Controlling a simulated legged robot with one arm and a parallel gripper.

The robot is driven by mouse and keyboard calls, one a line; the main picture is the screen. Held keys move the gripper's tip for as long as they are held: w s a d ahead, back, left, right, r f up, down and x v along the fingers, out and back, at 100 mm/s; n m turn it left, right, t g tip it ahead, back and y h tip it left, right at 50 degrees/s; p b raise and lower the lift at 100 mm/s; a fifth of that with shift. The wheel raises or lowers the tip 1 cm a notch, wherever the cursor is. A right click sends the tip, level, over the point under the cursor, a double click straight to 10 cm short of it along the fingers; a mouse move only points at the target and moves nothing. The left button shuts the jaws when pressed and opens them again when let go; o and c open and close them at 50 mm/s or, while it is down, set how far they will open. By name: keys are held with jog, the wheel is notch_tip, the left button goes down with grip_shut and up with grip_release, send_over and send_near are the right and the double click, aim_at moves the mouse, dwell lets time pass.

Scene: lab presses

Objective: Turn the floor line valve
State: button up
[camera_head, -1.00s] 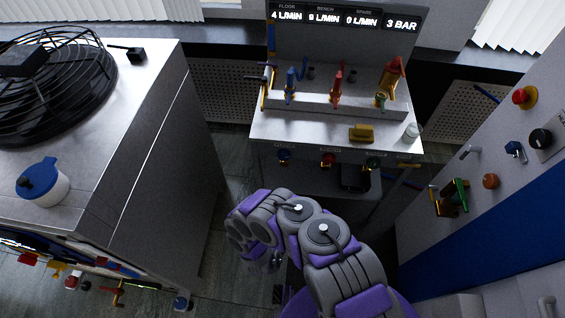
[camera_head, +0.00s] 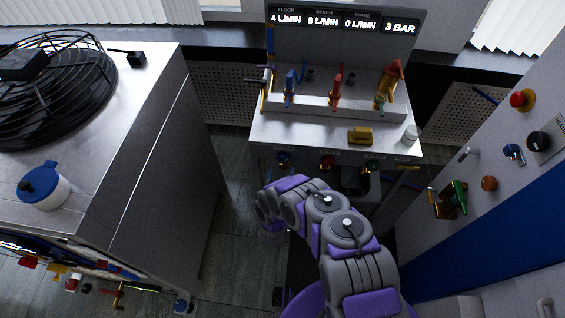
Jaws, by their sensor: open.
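A bench station (camera_head: 262,135) stands ahead, with a display (camera_head: 343,20) reading FLOOR 4 L/MIN, BENCH 9 L/MIN, SPARE 0 L/MIN and 3 BAR. A blue-handled valve (camera_head: 290,85) stands on its ledge roughly below the FLOOR reading. On the front below are a blue knob (camera_head: 283,159), a red knob (camera_head: 327,163) and a green knob (camera_head: 372,165). No readable label shows which is the floor line valve. My arm is below and in front of the station; its gripper is hidden.
A metal cabinet (camera_head: 165,160) with a fan guard (camera_head: 60,85) and a blue-lidded pot (camera_head: 43,187) stands left. A panel with knobs (camera_head: 410,245) stands right. A yellow block (camera_head: 360,136) and white jar (camera_head: 411,133) sit on the station. Floor (camera_head: 235,240) shows between.

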aim_at(283, 161)
jog(key=w, duration=0.5)
jog(key=shift+w+d+b, duration=0.1)
jog(key=shift+w+b, duration=0.25)
jog(key=shift+b, duration=0.05)
